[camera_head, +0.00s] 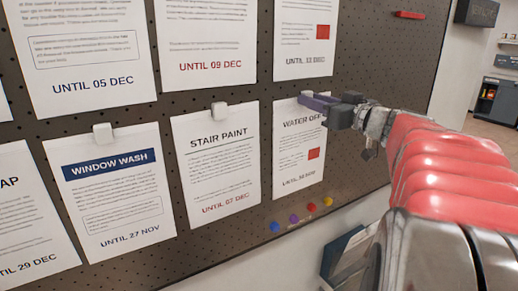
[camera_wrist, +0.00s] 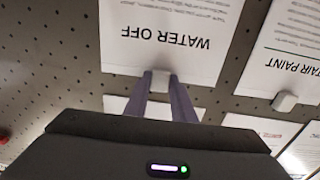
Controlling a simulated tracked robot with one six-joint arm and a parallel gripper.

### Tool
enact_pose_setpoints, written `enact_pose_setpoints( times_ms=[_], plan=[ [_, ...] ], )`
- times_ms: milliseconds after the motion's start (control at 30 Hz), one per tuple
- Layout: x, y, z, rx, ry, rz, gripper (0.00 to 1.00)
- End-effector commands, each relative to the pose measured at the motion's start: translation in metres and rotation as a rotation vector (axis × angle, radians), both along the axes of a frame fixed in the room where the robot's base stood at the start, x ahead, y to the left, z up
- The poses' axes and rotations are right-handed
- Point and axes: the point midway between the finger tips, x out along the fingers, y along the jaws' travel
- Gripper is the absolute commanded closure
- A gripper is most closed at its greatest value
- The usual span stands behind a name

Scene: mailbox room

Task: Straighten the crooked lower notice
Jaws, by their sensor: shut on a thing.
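The lower notice "WATER OFF" (camera_head: 300,152) hangs at the right end of the lower row on the pegboard. It shows upside down in the wrist view (camera_wrist: 170,45), its heading edge about parallel to that of the "STAIR PAINT" notice (camera_wrist: 290,45). My gripper (camera_head: 316,101) is at its top edge. In the wrist view the two purple fingers (camera_wrist: 161,88) are shut on the notice's white clip (camera_wrist: 160,78), one on each side.
"STAIR PAINT" (camera_head: 217,165) and "WINDOW WASH" (camera_head: 112,190) hang to the left on white clips. An upper row of notices (camera_head: 205,40) hangs close above. Several coloured pins (camera_head: 294,218) sit below. A holder with papers (camera_head: 345,255) is under the board.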

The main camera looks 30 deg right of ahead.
Motion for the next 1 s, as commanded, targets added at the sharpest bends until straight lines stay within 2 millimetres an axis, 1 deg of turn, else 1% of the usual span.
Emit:
enact_pose_setpoints(
  times_ms=[433,467,500,767,1000],
  plan=[
    [0.0,-0.0001,0.0002,0.022,0.001,0.0,1.0],
    [0.0,0.0,0.0002,0.022,0.001,0.0,0.77],
    [0.0001,0.0,0.0002,0.022,0.001,0.0,0.74],
    [0.0005,0.0008,0.0001,0.022,0.001,0.001,0.55],
    [0.0003,0.0007,-0.0001,0.022,0.001,0.001,0.55]
  ],
)
